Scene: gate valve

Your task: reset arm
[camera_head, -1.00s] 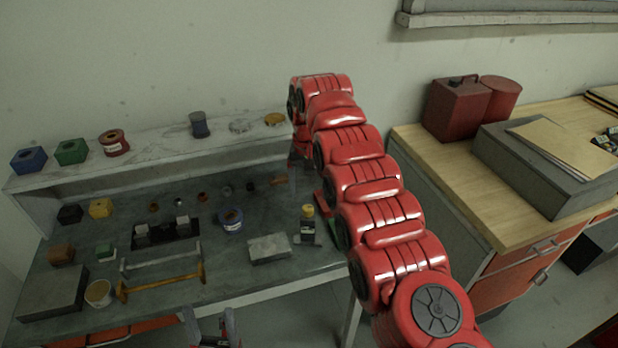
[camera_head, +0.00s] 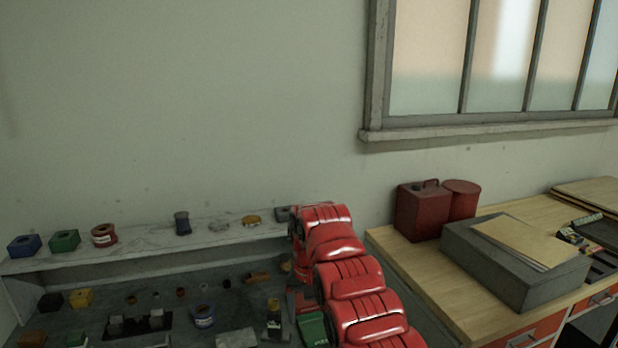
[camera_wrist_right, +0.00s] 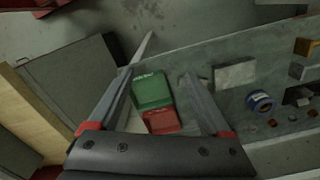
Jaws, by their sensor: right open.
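My right arm (camera_head: 350,285) rises from the bottom of the head view and bends over at the shelf's right end. Its gripper is mostly hidden behind the arm there. In the right wrist view the right gripper (camera_wrist_right: 158,76) is open, with its two fingers spread and nothing held. A green box (camera_wrist_right: 152,91) and a red block (camera_wrist_right: 161,121) show between the fingers, below them. The green box also shows in the head view (camera_head: 312,329), beside my arm. My left gripper is not in view.
A grey workbench (camera_head: 240,300) with several small parts stands at left. Its raised shelf (camera_head: 145,245) holds coloured blocks and spools. At right, a wooden-topped cabinet (camera_head: 420,265) carries a red can (camera_head: 422,212) and a grey case (camera_head: 510,265). The wall above the shelf is clear.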

